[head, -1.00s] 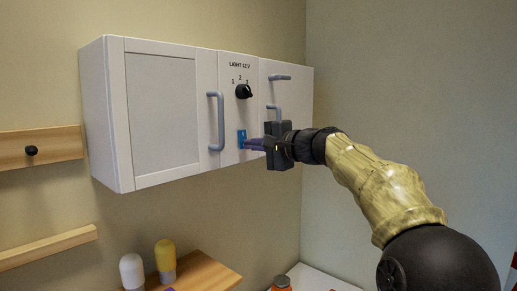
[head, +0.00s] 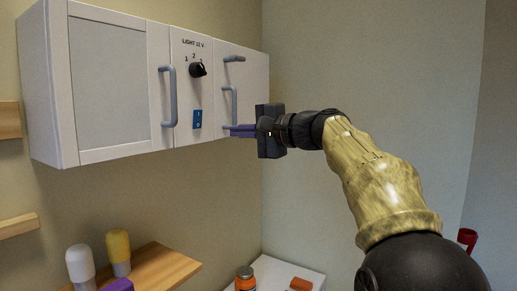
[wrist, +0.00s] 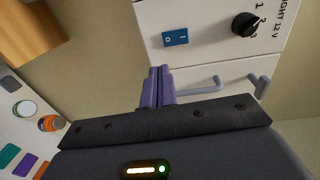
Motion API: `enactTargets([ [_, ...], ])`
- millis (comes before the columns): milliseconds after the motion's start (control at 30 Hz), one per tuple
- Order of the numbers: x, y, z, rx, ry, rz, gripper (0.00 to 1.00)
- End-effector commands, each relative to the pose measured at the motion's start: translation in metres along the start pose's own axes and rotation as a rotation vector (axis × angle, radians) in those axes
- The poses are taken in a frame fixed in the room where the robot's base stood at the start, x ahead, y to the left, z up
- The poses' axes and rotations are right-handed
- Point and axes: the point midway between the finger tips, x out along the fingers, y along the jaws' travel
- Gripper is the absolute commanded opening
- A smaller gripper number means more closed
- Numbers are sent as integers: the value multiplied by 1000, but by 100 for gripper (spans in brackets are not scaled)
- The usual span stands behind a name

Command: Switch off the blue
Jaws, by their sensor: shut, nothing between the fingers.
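The blue rocker switch (head: 197,119) sits low on the white cabinet's middle panel, under a black knob (head: 198,69). It is marked I at the top and O at the bottom; I cannot tell which half is pressed in. It also shows whole in the wrist view (wrist: 175,38). My gripper (head: 232,130) has its purple fingers shut together and empty. It is to the right of the switch and apart from it, in front of the right door's lower part. In the wrist view the fingertips (wrist: 159,70) point toward the panel, with a gap to the switch.
Grey handles flank the panel, on the left door (head: 169,97) and right door (head: 229,104), the latter close to my fingers. Below are a wooden shelf (head: 165,266) with white and yellow-capped bottles and a white surface (head: 272,270) with an orange jar (head: 245,279).

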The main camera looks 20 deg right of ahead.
Motion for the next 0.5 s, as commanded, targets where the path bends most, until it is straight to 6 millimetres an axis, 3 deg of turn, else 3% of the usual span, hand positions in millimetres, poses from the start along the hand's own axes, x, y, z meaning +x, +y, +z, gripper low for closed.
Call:
enactTargets([
  [200,-34,10,2,0,-4,0,0],
  [500,-45,9,2,1,-6,1,0],
])
